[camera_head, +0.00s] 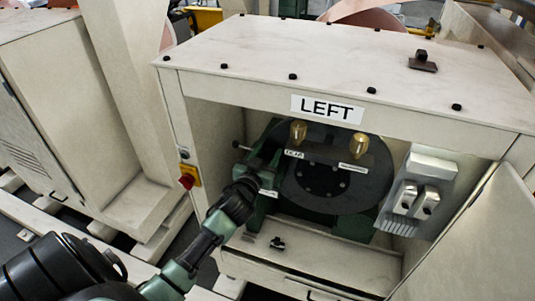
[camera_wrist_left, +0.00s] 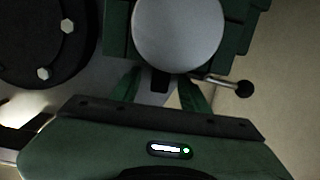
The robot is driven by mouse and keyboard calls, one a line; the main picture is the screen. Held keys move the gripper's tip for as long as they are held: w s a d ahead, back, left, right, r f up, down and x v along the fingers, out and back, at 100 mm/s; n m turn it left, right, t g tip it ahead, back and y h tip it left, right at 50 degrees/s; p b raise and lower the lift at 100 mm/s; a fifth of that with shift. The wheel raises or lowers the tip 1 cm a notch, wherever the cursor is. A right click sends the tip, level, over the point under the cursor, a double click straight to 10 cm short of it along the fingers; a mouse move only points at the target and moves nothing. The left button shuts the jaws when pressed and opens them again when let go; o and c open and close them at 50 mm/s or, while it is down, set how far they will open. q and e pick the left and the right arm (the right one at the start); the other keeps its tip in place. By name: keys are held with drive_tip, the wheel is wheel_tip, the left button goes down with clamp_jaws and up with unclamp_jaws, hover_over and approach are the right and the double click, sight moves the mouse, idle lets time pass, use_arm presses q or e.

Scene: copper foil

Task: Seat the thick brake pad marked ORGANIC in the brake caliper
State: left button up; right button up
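The green brake caliper (camera_head: 262,158) sits at the left edge of a dark disc inside the cabinet marked LEFT. My left gripper (camera_head: 258,178) is at the caliper's lower left side in the head view. In the left wrist view, my gripper's green fingers (camera_wrist_left: 160,88) stand apart below a round grey face (camera_wrist_left: 178,35) on the caliper. A small dark block shows between them; their tips are hidden, so I cannot tell whether they grip it. A dark plate with a black knob (camera_head: 423,62) lies on the cabinet top. No ORGANIC marking is readable. My right gripper is out of view.
The cabinet (camera_head: 215,75) has side walls and a top edge around the opening. Two brass fittings (camera_head: 298,132) stand at the disc's top. A grey switch box (camera_head: 425,190) is at the right. A lever with a black knob (camera_wrist_left: 243,89) sticks out beside the caliper.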

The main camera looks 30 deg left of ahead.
use_arm(q)
drive_tip(key=shift+f, duration=0.1)
drive_tip(key=shift+s, duration=0.25)
drive_tip(key=b+v, duration=0.1)
drive_tip(key=v, duration=0.6)
drive_tip(key=shift+s+b, duration=0.15)
drive_tip(key=shift+b, duration=0.15)
drive_tip(key=shift+d, duration=0.1)
